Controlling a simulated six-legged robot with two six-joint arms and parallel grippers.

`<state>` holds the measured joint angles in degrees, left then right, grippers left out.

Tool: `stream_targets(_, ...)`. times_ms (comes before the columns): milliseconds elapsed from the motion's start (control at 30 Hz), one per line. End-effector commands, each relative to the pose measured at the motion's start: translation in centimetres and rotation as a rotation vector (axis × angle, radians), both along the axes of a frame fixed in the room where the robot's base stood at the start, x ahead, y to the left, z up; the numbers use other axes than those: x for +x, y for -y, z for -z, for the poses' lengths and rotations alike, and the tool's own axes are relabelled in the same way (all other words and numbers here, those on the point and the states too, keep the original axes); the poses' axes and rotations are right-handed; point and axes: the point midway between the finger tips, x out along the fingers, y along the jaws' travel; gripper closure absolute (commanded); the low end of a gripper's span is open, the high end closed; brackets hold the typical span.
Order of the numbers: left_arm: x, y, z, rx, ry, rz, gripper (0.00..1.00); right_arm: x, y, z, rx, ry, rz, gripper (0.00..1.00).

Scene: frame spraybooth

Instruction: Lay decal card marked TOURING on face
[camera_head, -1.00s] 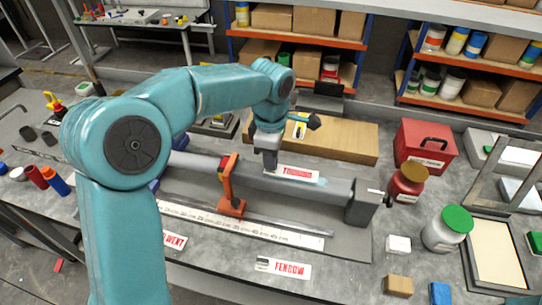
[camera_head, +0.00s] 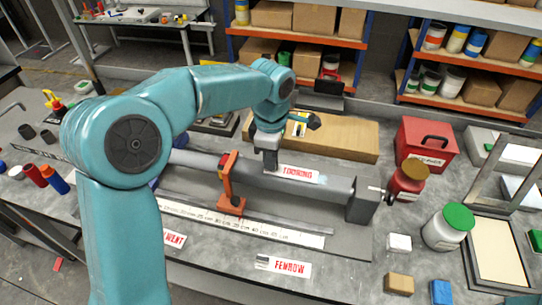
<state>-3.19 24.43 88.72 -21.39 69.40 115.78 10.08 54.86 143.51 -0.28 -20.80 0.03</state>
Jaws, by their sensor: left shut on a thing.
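The white card with red lettering that reads TOURING (camera_head: 298,173) is at the grey horizontal tube (camera_head: 337,189), right of the orange clamp. My left gripper (camera_head: 270,166) comes down from above and is shut on the card's left end. The card overlaps the tube in the picture; I cannot tell if it touches the tube's face. A card marked FENROW (camera_head: 284,265) lies on the bench in front. Another card (camera_head: 174,238), its lettering partly hidden by my left arm, lies further left. My right gripper is not in view.
An orange clamp (camera_head: 231,185) stands at the tube. A ruled white strip (camera_head: 283,236) lies in front of it. A cardboard box (camera_head: 345,142) is behind. A red case (camera_head: 426,144), a red jar (camera_head: 407,182) and a green-lidded jar (camera_head: 447,228) stand right.

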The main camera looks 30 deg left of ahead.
Motion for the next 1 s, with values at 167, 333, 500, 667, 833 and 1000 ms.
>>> stream_targets(167, -0.01, -0.02, 0.19, 0.000, 0.000, 0.000, 1.00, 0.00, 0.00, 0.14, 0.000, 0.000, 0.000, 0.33)
stream_targets(333, -0.01, -0.02, 0.19, 0.000, 0.000, 0.000, 1.00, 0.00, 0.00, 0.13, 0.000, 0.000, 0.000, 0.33)
stream_targets(500, 0.00, -0.02, 0.19, 0.000, 0.000, 0.000, 0.80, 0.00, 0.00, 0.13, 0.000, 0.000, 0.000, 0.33)
stream_targets(667, 0.00, -0.02, 0.19, 0.000, 0.000, 0.000, 0.60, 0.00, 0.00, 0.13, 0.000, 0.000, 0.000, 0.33)
stream_targets(833, -0.01, -0.02, 0.19, 0.000, 0.000, 0.000, 0.44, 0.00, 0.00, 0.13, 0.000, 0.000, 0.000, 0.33)
stream_targets(1000, -0.01, -0.02, 0.19, 0.000, 0.000, 0.000, 0.34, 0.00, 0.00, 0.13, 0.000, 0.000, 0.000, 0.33)
